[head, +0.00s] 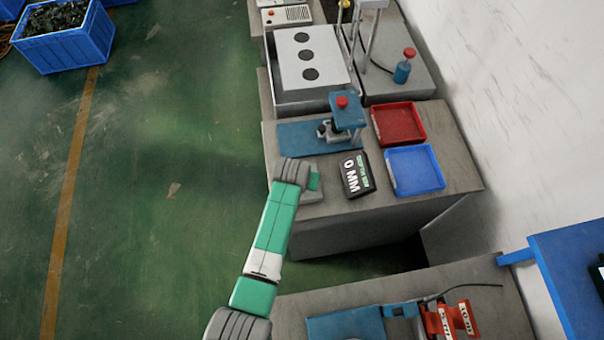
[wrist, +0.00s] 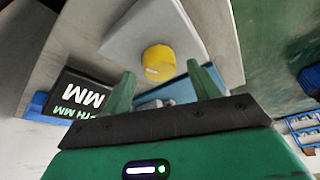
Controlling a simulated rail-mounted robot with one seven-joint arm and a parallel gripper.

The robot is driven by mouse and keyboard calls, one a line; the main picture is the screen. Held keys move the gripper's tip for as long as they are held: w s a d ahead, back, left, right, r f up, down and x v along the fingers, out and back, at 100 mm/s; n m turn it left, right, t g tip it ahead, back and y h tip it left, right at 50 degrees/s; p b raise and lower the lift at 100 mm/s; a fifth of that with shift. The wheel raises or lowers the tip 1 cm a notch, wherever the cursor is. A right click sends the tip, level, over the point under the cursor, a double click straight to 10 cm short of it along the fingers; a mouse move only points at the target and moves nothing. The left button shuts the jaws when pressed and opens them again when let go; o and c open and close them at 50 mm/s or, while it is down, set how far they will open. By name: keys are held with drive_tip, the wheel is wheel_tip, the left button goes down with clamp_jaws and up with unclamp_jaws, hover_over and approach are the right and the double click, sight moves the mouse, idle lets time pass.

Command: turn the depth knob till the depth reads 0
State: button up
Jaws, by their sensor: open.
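The yellow depth knob (wrist: 158,62) sits on a light grey block (wrist: 130,30) in the wrist view, with a small pale mark on its face. My gripper (wrist: 164,88) is open, and the knob shows between and beyond its two green fingertips, with no contact visible. In the head view my gripper (head: 315,182) is over the grey block, and the knob is hidden behind my arm. The display (wrist: 82,98) also shows in the wrist view, partly cut off behind my gripper.
A blue press with a red button (head: 342,102) stands behind the block on the same bench. A red tray (head: 398,123) and a blue tray (head: 415,170) lie right of the display. Open green floor lies left of the bench.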

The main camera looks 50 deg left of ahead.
drive_tip(key=p+v, duration=0.1)
drive_tip(key=v, duration=0.5)
idle(0.3)
drive_tip(key=w+d+r+m+t+y, duration=0.1)
drive_tip(key=w+d+r+t, duration=0.1)
drive_tip(key=w+r, duration=0.5)
drive_tip(key=w+d+r+t+y, duration=0.1)
drive_tip(key=w+d+r+t, duration=0.15)
drive_tip(key=r, duration=0.75)
drive_tip(key=w+d+r+m+t, duration=0.1)
drive_tip(key=w+d+r+t, duration=0.2)
drive_tip(key=r, duration=0.7)
drive_tip(key=w+d+r+m+t, duration=0.1)
drive_tip(key=d+r+t, duration=0.3)
drive_tip(key=r, duration=0.7)
drive_tip(key=s+d+r+m+t+h, duration=0.1)
drive_tip(key=s+d+r+t, duration=0.2)
drive_tip(key=s+d+r, duration=0.5)
drive_tip(key=s+d+r+m+t+h, duration=0.1)
drive_tip(key=s+d+r+t+h, duration=0.15)
drive_tip(key=r, duration=0.85)
drive_tip(key=s+d+r+m+t+h, duration=0.1)
drive_tip(key=s+d+r+t, duration=0.3)
drive_tip(key=s+d+r, duration=0.45)
wheel_tip(320, 180, up, 18)
drive_tip(key=w+a+p, duration=0.2)
drive_tip(key=p, duration=1.3)
drive_tip(key=shift+w+f+y+p, duration=0.15)
drive_tip(key=shift+w+y+p, duration=0.1)
drive_tip(key=shift+y+p, duration=0.1)
